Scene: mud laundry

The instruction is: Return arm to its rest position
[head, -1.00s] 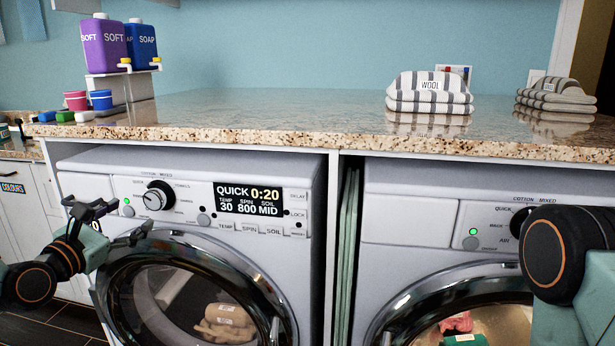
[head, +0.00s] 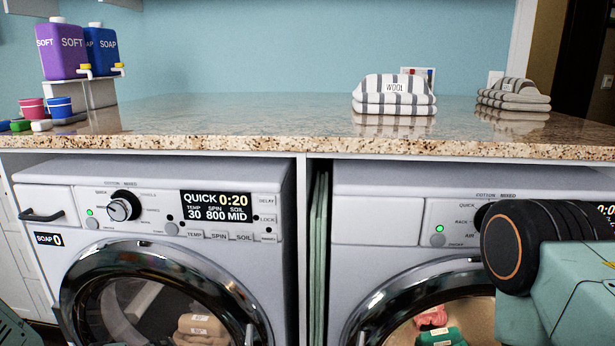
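My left gripper is out of view; only a small green piece of my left arm (head: 14,330) shows in the bottom left corner. My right arm (head: 545,265) comes in at the lower right, in front of the right machine, and its gripper is out of view. The left washing machine (head: 165,255) has its round door shut, with beige laundry behind the glass. Its display reads QUICK 0:20, 30, 800, MID. Its drawer (head: 46,207), labelled SOAP 0, shows a dark handle at the far left.
A granite counter (head: 250,115) runs above both machines. On it stand a purple SOFT bottle (head: 62,53), a blue SOAP bottle (head: 102,54), small cups and striped WOOL towels (head: 394,92). The right machine (head: 385,220) holds colourful laundry. The counter's middle is clear.

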